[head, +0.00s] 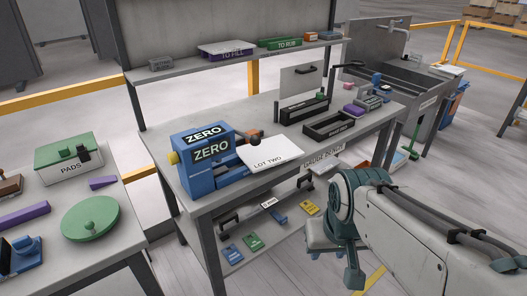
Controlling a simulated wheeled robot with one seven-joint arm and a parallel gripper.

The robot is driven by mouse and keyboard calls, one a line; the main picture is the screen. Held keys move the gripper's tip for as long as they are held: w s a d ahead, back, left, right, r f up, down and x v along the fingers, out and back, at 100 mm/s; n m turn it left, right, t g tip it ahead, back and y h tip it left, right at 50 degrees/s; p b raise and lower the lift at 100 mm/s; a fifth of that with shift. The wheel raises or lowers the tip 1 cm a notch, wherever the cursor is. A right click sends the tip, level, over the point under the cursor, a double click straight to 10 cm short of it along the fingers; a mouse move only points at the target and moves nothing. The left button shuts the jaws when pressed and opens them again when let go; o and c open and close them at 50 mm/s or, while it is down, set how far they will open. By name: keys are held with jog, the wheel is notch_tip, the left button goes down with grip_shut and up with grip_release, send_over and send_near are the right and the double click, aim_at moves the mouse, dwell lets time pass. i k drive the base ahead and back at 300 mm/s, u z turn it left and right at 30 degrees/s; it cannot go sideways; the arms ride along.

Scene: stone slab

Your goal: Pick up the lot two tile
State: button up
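The lot two tile (270,153) is a flat white slab with LOT TWO in dark letters near its front edge. In the head view it lies at the front of the stone-topped bench, right beside the blue ZERO device (207,150), and its front corner reaches the bench edge. I cannot tell whether it touches the device or what supports it underneath. My arm comes in from the lower right, and its end (335,240) is in front of the bench, right of and nearer than the tile, apart from it. The fingers cannot be made out clearly.
A dark ball-ended knob (254,136) stands close behind the tile. Black open trays (328,126) lie further right on the bench. A shelf (235,61) with labelled blocks runs above the back. A side table at left holds a green PADS box (69,160) and a green disc (90,217).

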aim_at(278, 150)
jog(key=k, duration=0.75)
jog(key=z, duration=0.75)
jog(key=i, duration=2)
jog(key=u, duration=0.8)
